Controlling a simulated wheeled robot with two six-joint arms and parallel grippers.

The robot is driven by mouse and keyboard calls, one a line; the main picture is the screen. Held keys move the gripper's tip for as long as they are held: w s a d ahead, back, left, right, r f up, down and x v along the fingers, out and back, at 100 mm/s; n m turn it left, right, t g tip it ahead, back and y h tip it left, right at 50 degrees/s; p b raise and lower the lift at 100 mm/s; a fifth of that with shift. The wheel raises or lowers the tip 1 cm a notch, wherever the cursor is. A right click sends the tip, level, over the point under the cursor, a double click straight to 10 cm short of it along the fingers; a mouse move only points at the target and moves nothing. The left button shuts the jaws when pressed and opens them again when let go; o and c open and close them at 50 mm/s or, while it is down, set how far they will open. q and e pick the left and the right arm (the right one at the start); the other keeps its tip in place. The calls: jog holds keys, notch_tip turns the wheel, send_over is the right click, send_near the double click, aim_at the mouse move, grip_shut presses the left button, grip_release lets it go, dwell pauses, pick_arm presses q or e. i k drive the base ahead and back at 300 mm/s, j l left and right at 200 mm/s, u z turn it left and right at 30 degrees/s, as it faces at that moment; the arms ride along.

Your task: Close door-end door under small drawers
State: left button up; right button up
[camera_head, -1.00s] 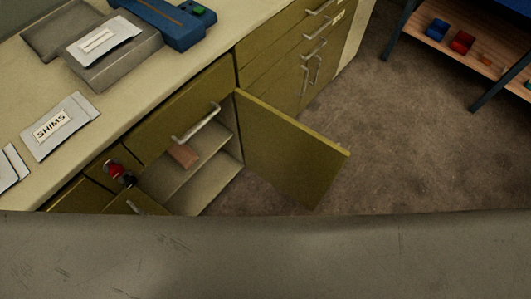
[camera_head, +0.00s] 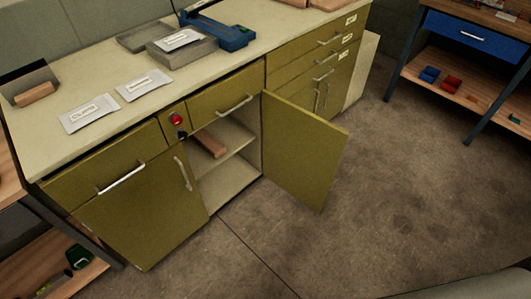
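An olive-green cabinet stands along the left, with a pale worktop (camera_head: 90,150). Its open door (camera_head: 303,150) swings out to the right of an open compartment (camera_head: 228,180), at a wide angle to the cabinet front. A brown block (camera_head: 209,143) lies on the shelf inside. A drawer (camera_head: 226,100) with a bar handle is above the opening. The left door (camera_head: 145,210) is shut. A stack of small drawers (camera_head: 318,48) is right of the open door, with shut doors below. Neither of my grippers is in view.
A workbench (camera_head: 470,75) with a blue drawer and a lower shelf of small bins stands at the upper right. Another wooden bench (camera_head: 15,195) is at the left edge. The floor (camera_head: 370,200) in front of the open door is clear.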

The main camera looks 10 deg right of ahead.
aim_at(302, 151)
jog(key=l+u, duration=0.15)
jog(key=u, duration=0.3)
jog(key=i+l+u, duration=0.1)
jog(key=u, duration=0.3)
jog(key=l+u, duration=0.25)
jog(key=u, duration=0.2)
jog(key=l+u, duration=0.2)
jog(key=u, duration=0.25)
